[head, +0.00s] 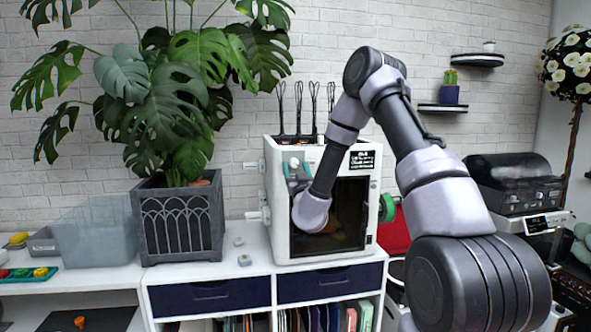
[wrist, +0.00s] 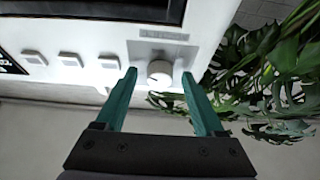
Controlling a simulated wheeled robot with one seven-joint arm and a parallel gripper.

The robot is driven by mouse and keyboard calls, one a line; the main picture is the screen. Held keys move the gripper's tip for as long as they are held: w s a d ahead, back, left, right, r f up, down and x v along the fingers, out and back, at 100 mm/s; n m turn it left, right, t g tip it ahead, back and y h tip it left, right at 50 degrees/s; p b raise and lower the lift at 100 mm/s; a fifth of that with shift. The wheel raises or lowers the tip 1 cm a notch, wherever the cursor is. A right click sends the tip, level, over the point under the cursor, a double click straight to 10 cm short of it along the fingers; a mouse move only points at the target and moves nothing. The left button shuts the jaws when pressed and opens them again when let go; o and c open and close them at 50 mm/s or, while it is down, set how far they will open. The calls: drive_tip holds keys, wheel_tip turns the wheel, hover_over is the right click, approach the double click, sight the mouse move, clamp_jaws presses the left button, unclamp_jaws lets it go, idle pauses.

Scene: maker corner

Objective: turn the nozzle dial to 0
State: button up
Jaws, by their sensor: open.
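The white 3D printer (head: 278,225) stands on the cabinet with its upper front left corner behind my gripper (head: 297,171). In the wrist view, a round white dial (wrist: 159,72) sits on the printer's light front panel, under a small grey label too blurred to read. My gripper (wrist: 159,78) is open, its two teal fingers to the left and right of the dial with visible gaps on both sides. I cannot tell how near the fingertips are in depth, or which number the dial points at. My wrist hides part of the printer front in the head view.
Several square white buttons (wrist: 70,59) line the panel left of the dial in the wrist view. A large leafy plant in a dark grey planter (head: 180,220) stands close left of the printer. A green spool (head: 387,208) is at its right side.

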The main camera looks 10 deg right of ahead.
clamp_jaws()
drive_tip(key=shift+n, duration=0.3)
